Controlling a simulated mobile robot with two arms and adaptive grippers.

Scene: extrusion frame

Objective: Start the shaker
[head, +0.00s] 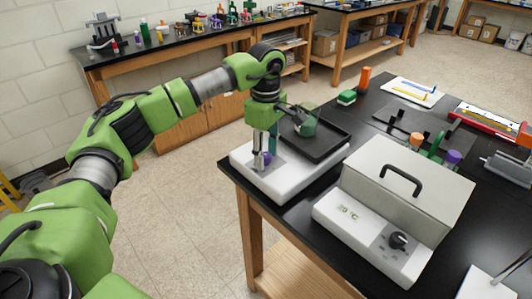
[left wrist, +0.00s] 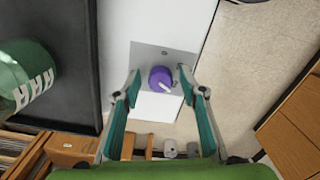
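The shaker is a white base (head: 292,188) with a black tray (head: 325,140) on top, at the near left corner of the black table. A green-tinted vessel (head: 306,124) stands on the tray; it also shows in the left wrist view (left wrist: 28,72). A purple knob (left wrist: 160,78) with a white pointer mark sits on the shaker's grey panel (left wrist: 148,55). My left gripper (left wrist: 159,82) is open and points down at the panel, with a finger on each side of the knob and visible gaps. In the head view, my left gripper (head: 262,158) partly hides the knob. My right gripper is out of view.
A white box-like device (head: 405,185) with a black handle and a black knob (head: 398,240) stands right of the shaker. Open floor lies left of the table.

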